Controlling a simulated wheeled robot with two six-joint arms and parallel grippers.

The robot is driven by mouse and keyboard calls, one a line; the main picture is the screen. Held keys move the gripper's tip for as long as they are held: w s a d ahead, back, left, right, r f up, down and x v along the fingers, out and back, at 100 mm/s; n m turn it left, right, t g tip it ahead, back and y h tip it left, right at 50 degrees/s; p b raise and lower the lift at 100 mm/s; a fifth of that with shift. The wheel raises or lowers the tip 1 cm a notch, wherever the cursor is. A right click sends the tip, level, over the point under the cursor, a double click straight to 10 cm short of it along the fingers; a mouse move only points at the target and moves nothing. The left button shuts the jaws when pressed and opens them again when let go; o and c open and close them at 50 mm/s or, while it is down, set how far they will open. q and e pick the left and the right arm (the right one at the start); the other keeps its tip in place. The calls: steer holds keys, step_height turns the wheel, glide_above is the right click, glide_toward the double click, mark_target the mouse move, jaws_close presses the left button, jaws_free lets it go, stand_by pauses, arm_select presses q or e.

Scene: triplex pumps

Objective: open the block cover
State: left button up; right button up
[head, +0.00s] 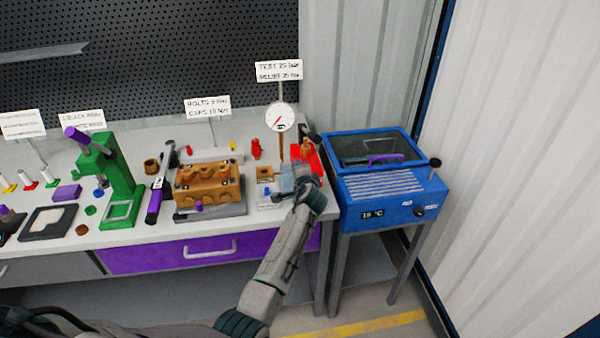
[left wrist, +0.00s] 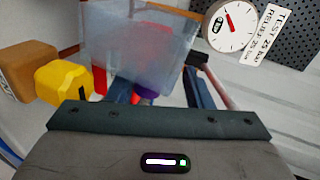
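A clear bluish cover (head: 287,179) stands by the pressure gauge at the right end of the bench. In the left wrist view the cover (left wrist: 135,45) fills the upper middle, in front of my fingers. My left gripper (head: 291,192) reaches it from the front. In the left wrist view my left gripper (left wrist: 158,92) has its two fingers apart. A purple knob (left wrist: 146,92) shows between them, with room on its right side, partly hidden by my gripper body. Whether a finger touches it cannot be told. My right gripper is not in view.
The gauge (head: 280,117) stands behind the cover. A brown pump block (head: 207,185) and a green press (head: 110,175) stand to the left. A blue oven (head: 390,190) with a purple lid handle stands close on the right. A red tray (head: 318,163) lies near the cover.

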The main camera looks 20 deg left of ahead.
arm_select(q)
steer(key=b+v, duration=0.2)
steer(key=v, duration=0.9)
steer(key=shift+f, duration=0.1)
